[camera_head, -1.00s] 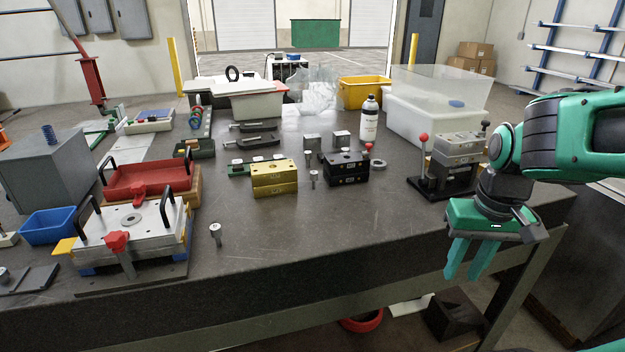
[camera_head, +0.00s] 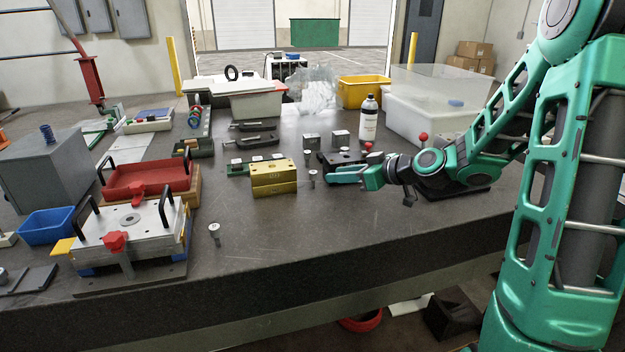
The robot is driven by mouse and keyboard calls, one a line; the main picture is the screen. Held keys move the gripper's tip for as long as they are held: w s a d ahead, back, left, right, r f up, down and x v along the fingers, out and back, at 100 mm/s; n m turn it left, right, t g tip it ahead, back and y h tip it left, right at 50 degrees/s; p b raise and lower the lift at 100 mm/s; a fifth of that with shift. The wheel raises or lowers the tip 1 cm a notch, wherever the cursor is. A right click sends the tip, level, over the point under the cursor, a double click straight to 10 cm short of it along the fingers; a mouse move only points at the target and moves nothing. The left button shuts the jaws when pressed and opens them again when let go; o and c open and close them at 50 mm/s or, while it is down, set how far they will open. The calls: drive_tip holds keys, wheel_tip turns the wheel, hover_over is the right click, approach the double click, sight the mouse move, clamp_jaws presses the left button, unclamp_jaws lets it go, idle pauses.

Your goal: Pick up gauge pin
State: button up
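Several small metal pins with round heads stand on the dark bench, and I cannot tell which is the gauge pin. One pin (camera_head: 312,178) stands just right of the yellow block, another pin (camera_head: 307,156) stands behind it, and a third pin (camera_head: 214,232) stands alone near the front edge. My gripper (camera_head: 332,177) is low over the bench, pointing left, its fingertips a little right of the pin beside the yellow block. The fingers overlap in this view, so their opening is not clear. No pin shows between them.
A yellow block (camera_head: 272,182) stands left of the fingertips. A black block (camera_head: 338,157) is partly hidden behind my gripper. Small grey blocks (camera_head: 341,138) and a bottle (camera_head: 368,120) stand farther back. The front middle of the bench (camera_head: 290,235) is clear.

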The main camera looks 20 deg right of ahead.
sight(316, 175)
drive_tip(key=x, duration=0.5)
drive_tip(key=shift+w+a, duration=0.15)
drive_tip(key=shift+w, duration=0.15)
drive_tip(key=shift+x, duration=2.65)
drive_tip(key=shift+f, duration=0.1)
drive_tip(key=shift+s, duration=0.1)
drive_tip(key=shift+c, duration=0.7)
clamp_jaws()
